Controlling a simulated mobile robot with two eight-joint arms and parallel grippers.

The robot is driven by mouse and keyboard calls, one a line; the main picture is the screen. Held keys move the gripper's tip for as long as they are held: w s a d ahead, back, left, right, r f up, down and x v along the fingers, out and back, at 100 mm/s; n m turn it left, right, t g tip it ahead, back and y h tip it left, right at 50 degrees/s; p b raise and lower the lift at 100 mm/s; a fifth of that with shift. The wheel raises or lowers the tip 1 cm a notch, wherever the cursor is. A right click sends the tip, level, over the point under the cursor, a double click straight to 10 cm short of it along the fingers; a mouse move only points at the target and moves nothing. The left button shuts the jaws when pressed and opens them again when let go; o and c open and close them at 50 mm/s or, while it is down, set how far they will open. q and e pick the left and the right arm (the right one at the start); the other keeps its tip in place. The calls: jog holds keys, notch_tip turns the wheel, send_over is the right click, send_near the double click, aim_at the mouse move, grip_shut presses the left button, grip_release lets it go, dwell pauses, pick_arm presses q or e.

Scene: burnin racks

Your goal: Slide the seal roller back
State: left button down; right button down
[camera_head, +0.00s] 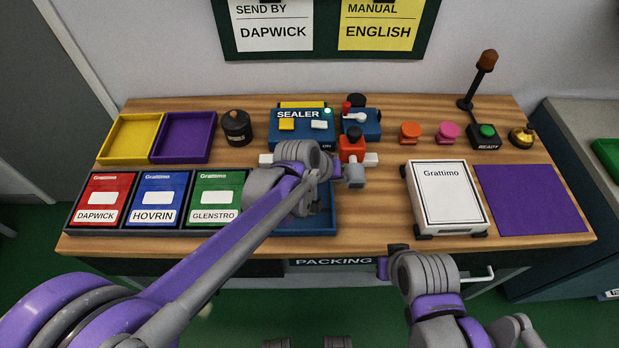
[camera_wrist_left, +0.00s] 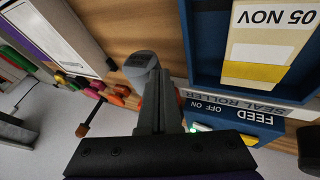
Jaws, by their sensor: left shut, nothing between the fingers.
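The blue sealer (camera_head: 300,130) stands at the back middle of the bench, with a green light lit. A white rail (camera_head: 371,159) runs across its front; in the left wrist view it reads SEAL ROLLER (camera_wrist_left: 250,107). The orange-red roller block (camera_head: 352,146) with a black knob sits toward the rail's right end. My left gripper (camera_head: 355,174) is shut and empty, right in front of the block; I cannot tell whether they touch. It shows in the left wrist view (camera_wrist_left: 143,66) beside the blue feed tray (camera_wrist_left: 205,70). My right gripper (camera_head: 391,262) is by the bench's front edge, its fingers unclear.
Red, blue and green pouches (camera_head: 157,198) lie in a rack at left. Yellow (camera_head: 131,137) and purple trays stand behind. A white Grattimo case (camera_head: 446,196) and purple mat (camera_head: 528,198) are at right. Orange and pink buttons, a READY button (camera_head: 486,132) and a bell stand behind.

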aim_at(353, 179)
pick_arm(q)
jog(key=d, duration=0.3)
jog(key=shift+s, duration=0.1)
pick_arm(e)
jog(key=shift+a+f, duration=0.1)
jog(key=shift+a, duration=0.05)
pick_arm(q)
jog(key=shift+d, duration=0.1)
jog(key=shift+r, duration=0.1)
